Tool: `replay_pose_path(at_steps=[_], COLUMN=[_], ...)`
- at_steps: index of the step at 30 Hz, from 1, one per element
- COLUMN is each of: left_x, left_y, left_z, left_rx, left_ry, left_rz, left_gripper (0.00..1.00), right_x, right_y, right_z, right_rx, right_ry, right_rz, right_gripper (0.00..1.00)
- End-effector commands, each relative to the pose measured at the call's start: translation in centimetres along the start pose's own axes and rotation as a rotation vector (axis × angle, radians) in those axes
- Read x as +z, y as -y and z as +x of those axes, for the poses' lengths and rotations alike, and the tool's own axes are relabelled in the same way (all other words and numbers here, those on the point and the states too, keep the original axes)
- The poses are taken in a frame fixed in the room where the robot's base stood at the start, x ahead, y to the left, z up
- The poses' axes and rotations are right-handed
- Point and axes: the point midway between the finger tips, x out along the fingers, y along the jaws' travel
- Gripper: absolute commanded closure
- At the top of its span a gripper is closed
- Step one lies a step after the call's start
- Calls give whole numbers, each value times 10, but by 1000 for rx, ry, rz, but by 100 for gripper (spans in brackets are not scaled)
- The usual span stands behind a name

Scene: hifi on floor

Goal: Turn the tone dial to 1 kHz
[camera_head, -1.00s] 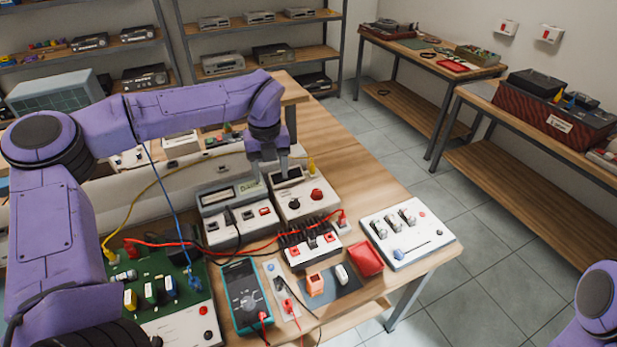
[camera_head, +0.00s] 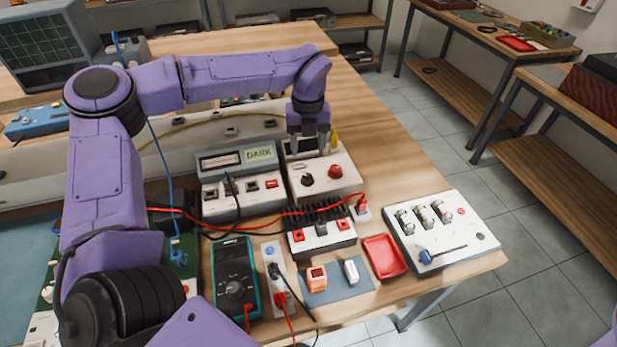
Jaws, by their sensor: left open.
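A white box (camera_head: 342,180) with a black dial (camera_head: 307,180), a red knob (camera_head: 335,172) and a dark display window (camera_head: 300,144) stands on the bench. Which control is the tone dial I cannot tell, because its markings are too small to read. My left gripper (camera_head: 310,146) points down over the back of this box, in front of its display. Its fingers are apart with nothing between them. They are behind the black dial in the picture, and I see no contact with it. My right gripper is out of view.
A black finned unit (camera_head: 322,238), red wires, a teal multimeter (camera_head: 235,277), a red tray (camera_head: 384,257) and a white panel (camera_head: 442,230) lie nearer. Bare wood (camera_head: 390,160) is free to the right.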

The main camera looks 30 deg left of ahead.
Motion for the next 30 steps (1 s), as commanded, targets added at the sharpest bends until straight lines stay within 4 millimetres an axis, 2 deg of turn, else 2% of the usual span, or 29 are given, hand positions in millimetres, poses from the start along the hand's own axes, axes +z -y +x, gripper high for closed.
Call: replay_pose_path(at_steps=[12,18,24,29,30], left_x=[-1,0,0,0,0], left_y=[-2,-1,-1,-1,-1], left_z=[81,96,97,96,96], left_rx=[3,1,1,1,1], left_ry=[-3,-1,-1,-1,-1], left_rz=[-2,-2,-2,-2,-2], left_gripper=[43,43,43,95,99], right_x=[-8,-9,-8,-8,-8], right_y=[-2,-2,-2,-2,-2], right_z=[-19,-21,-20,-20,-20], right_rx=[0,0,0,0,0], right_ry=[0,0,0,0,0], right_rz=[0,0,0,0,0], right_gripper=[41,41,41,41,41])
